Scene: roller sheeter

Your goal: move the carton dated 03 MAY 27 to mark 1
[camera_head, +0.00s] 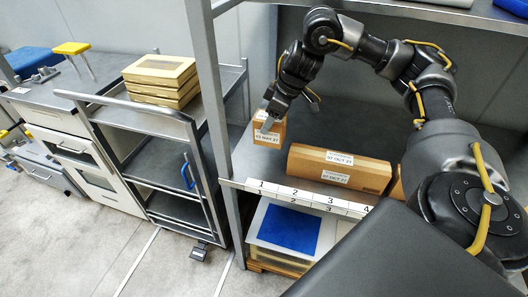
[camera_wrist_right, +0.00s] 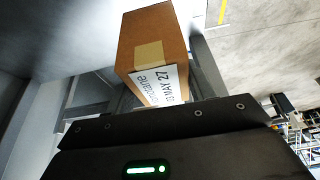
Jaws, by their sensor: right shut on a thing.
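The carton dated 03 MAY 27 (camera_head: 267,139) is a small brown box with a white label, at the left end of the shelf, behind mark 1 (camera_head: 262,186) on the numbered strip. My right gripper (camera_head: 268,122) is shut on it from above. I cannot tell whether its base touches the shelf. In the right wrist view the carton (camera_wrist_right: 152,45) shows its tape and its label, partly cut off by the gripper body. My left gripper is not in view.
A long brown carton (camera_head: 340,167), its label reading like OCT 27, lies right of the held one. Another carton (camera_head: 397,188) is partly hidden by my arm. A shelf post (camera_head: 207,75) stands close on the left. A cart with stacked boxes (camera_head: 160,70) is beyond it.

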